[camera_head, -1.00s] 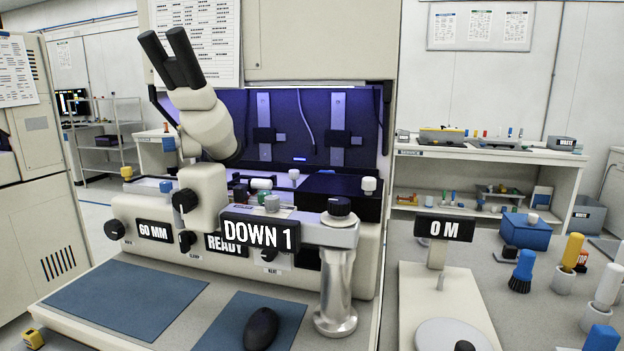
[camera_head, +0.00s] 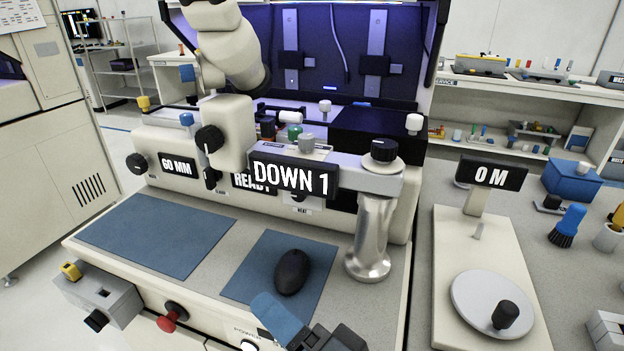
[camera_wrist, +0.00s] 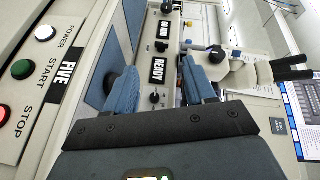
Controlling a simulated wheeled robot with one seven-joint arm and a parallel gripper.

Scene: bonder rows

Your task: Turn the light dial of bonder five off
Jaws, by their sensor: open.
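The bonder (camera_head: 330,215) is a cream machine with a microscope, and a FIVE plate (camera_wrist: 67,76) shows on its front edge in the wrist view. Its front panel bears a black knob (camera_head: 137,163) left of the 60 MM display, a small knob (camera_head: 212,178) between the displays, and a knob below READY in the wrist view (camera_wrist: 154,98). Their captions are too small to read, so I cannot tell which is the light dial. My gripper (camera_wrist: 161,85) is open and empty, blue fingers apart, pointing toward the panel. One blue finger (camera_head: 276,318) shows at the head view's bottom edge.
A DOWN 1 display (camera_head: 293,177) and silver post (camera_head: 371,240) stand before the panel's right part. A black mouse (camera_head: 292,271) lies on a blue mat. A red knob (camera_head: 168,321) and a grey box (camera_head: 100,295) sit on the front edge. The left mat (camera_head: 150,232) is clear.

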